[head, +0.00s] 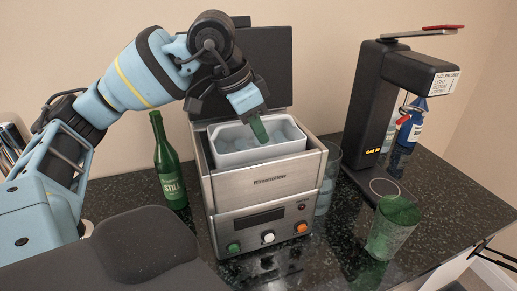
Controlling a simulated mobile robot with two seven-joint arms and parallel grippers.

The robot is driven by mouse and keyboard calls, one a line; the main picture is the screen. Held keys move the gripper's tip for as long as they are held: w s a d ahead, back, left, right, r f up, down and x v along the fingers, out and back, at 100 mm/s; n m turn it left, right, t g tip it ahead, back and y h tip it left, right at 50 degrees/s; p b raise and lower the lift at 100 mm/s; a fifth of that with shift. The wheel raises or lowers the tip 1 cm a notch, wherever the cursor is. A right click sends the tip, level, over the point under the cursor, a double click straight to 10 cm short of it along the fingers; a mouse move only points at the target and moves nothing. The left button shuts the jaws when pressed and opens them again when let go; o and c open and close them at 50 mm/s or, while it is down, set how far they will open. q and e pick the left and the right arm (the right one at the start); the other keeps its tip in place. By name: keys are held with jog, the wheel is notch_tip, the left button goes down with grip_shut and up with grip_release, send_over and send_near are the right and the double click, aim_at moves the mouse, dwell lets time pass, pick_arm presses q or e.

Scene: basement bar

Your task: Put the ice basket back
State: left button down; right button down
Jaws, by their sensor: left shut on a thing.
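The white ice basket (262,154), filled with pale ice, is in the top opening of the silver ice maker (262,190). Its front wall shows above the machine's front edge; whether it rests fully on the bottom is hidden. The ice maker's dark lid (268,65) stands open behind. My left gripper (256,122) reaches down from above and is shut on the ice basket. A green tip shows at the fingers, and the exact grip is partly hidden. My right gripper is not in view.
A green bottle (168,165) stands left of the ice maker. A clear glass (326,180) stands close on its right. A black drink machine (375,110), a green-tinted glass (392,228) and a blue bottle (412,125) are farther right on the dark counter (335,250).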

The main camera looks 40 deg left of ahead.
pick_arm(q)
jog(key=shift+f, duration=2.4)
jog(key=shift+f, duration=0.2)
jog(key=c, duration=1.5)
grip_release()
jog(key=shift+c, duration=0.2)
jog(key=shift+r, duration=0.1)
jog(key=shift+r, duration=0.25)
jog(key=v, duration=1.1)
jog(key=shift+s+a+r, duration=0.1)
jog(key=shift+s+r, duration=0.05)
jog(key=shift+r, duration=0.15)
